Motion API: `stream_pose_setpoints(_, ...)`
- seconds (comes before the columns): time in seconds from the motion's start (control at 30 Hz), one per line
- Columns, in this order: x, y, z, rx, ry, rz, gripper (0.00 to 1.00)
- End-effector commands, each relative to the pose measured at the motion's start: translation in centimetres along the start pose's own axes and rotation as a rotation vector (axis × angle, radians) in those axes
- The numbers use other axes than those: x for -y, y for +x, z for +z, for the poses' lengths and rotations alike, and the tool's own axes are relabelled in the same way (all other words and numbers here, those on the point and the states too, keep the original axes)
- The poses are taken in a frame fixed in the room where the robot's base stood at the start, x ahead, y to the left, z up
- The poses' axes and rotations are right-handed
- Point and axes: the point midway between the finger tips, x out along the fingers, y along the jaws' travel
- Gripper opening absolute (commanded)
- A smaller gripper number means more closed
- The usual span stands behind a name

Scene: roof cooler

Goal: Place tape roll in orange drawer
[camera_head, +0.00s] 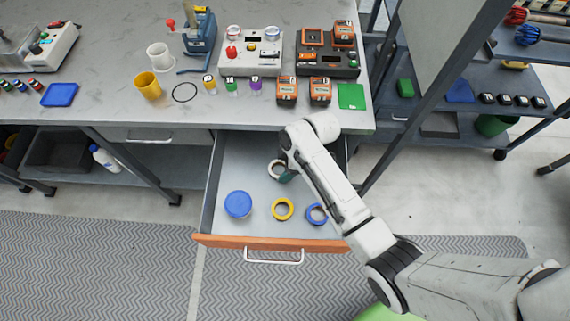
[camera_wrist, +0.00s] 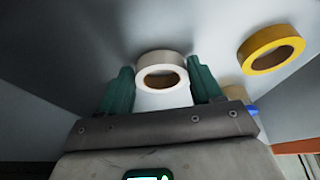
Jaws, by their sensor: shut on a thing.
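The orange-fronted drawer (camera_head: 225,240) is pulled open below the workbench. My gripper (camera_head: 282,173) is down inside the drawer and is partly hidden by my arm. In the wrist view its two green fingers (camera_wrist: 162,88) stand on either side of a white tape roll (camera_wrist: 160,59), shut on it. The white tape roll (camera_head: 270,169) also shows in the head view, inside the drawer's outline. I cannot tell whether it touches the drawer floor. A yellow tape roll (camera_head: 274,209) and a blue tape roll (camera_head: 309,215) lie near the drawer front.
A blue round object (camera_head: 238,204) lies at the drawer's left. The drawer floor between it and my gripper is clear. The benchtop (camera_head: 120,105) above holds cups, control boxes and several small parts. A dark shelf unit (camera_head: 450,125) stands at the right.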

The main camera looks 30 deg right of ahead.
Motion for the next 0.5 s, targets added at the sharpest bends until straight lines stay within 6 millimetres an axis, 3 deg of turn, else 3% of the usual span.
stream_pose_setpoints(0.07, 0.01, 0.32, 0.13, 0.000, 0.000, 0.000, 0.35)
stream_pose_setpoints(0.1, 0.01, 0.28, 0.11, 0.000, 0.000, 0.000, 0.67)
stream_pose_setpoints(0.2, 0.02, 0.24, 0.10, 0.000, 0.000, 0.000, 0.76)
stream_pose_setpoints(0.5, 0.01, -0.25, -0.10, 0.000, 0.000, 0.000, 0.76)
